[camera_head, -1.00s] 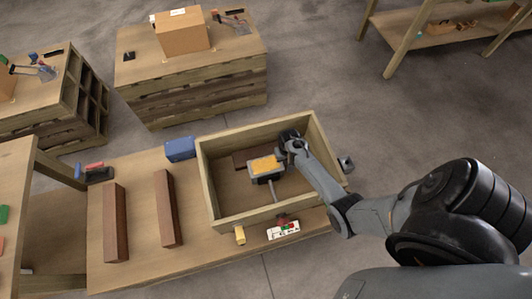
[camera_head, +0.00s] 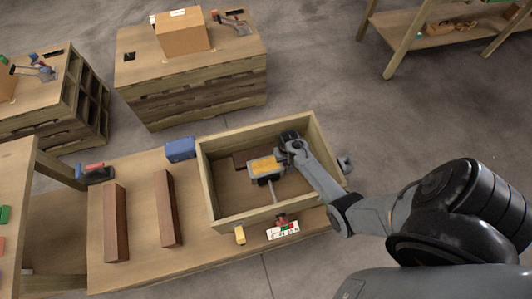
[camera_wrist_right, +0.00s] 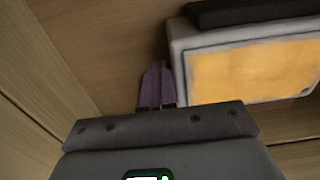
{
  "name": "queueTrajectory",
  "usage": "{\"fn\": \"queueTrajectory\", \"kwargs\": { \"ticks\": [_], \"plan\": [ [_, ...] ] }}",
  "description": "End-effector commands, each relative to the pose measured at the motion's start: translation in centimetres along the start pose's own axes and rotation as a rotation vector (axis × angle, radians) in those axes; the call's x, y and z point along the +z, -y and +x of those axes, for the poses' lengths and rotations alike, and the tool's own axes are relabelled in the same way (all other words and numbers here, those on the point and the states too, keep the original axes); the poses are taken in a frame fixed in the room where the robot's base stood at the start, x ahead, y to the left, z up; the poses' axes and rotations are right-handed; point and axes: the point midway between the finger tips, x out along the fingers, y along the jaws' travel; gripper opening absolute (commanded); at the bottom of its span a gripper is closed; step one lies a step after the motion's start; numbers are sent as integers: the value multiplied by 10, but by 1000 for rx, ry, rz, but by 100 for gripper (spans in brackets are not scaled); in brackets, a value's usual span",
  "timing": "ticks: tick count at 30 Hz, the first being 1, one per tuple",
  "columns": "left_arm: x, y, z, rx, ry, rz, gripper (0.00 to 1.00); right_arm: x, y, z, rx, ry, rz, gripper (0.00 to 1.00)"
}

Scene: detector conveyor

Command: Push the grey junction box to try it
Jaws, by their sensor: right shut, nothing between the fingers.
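A grey box with an orange-yellow top panel (camera_head: 262,165) sits inside the open wooden crate (camera_head: 205,185). A thin grey rod extends from it toward the near wall. In the right wrist view the grey box (camera_wrist_right: 181,52) and its orange panel fill the upper right. My right gripper (camera_head: 281,158) reaches into the crate from the right, at the box's right side. In the wrist view its fingers (camera_wrist_right: 156,84) are shut and empty, close beside the box's left edge; I cannot tell whether they touch it. My left gripper is not in view.
The crate walls surround my right gripper. Two brown bars (camera_head: 168,208) and a blue box (camera_head: 180,149) are on the table to the left. A small yellow object (camera_head: 239,235) is in front.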

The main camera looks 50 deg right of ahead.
Motion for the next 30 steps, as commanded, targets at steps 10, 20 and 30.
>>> {"fn": "queueTrajectory", "kwargs": {
  "ticks": [10,20,30],
  "plan": [
    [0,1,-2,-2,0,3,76,0,5,-1,-5,-1,-6,0],
    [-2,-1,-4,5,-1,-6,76,-1,6,-1,-6,-2,-7,0],
    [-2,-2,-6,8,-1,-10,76,-1,6,-1,-6,-3,-7,0]
  ]
}}
